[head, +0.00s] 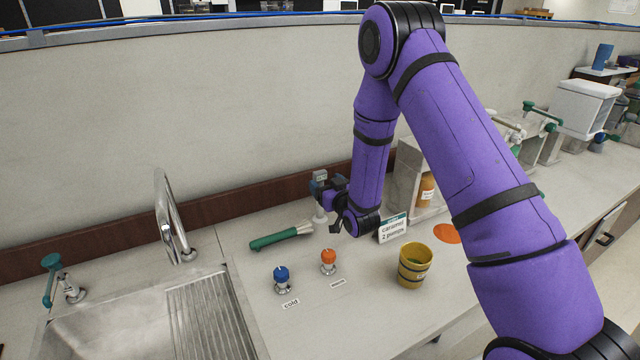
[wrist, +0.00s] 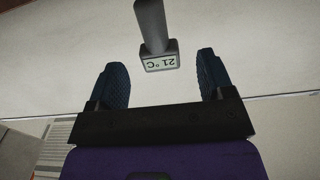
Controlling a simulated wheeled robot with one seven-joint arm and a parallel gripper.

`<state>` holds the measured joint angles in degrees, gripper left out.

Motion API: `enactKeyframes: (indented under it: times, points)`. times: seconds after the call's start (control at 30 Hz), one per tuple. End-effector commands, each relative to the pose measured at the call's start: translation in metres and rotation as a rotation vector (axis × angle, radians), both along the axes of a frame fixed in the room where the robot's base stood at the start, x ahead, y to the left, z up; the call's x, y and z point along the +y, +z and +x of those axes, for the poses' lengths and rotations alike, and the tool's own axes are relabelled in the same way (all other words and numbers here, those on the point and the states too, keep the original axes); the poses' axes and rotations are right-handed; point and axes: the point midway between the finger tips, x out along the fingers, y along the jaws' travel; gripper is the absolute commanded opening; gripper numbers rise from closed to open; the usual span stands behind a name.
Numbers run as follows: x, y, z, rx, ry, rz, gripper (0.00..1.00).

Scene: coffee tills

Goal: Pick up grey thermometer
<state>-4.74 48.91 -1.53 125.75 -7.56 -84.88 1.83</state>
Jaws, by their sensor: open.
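The grey thermometer (wrist: 153,28) shows in the wrist view, with a grey stem running off the top edge and a small display reading 21 °C. The display end lies between the lines of my gripper's two dark blue fingers (wrist: 161,72), near the level of the fingertips. The fingers are spread wide, with clear space on both sides of the display, and do not touch it. In the head view my gripper (head: 328,198) is low over the counter near the back wall.
A green-handled brush (head: 275,239) lies left of my gripper. Blue (head: 281,275) and orange (head: 328,258) knobs stand in front. A sink (head: 130,325) is at the left.

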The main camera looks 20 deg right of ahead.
Motion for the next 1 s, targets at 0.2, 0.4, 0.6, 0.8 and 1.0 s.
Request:
enactKeyframes:
  times: [0.2,0.4,0.6,0.8,1.0]
  points:
    - [0.006,0.0,0.03,-0.002,0.001,-0.001,0.74]
    - [0.008,0.0,0.041,0.0,0.0,-0.001,0.74]
    - [0.007,0.0,0.041,0.0,0.0,0.0,0.7]
    - [0.007,0.0,0.041,0.0,0.0,0.0,0.24]
    - [0.007,0.0,0.041,0.0,0.0,0.0,0.21]
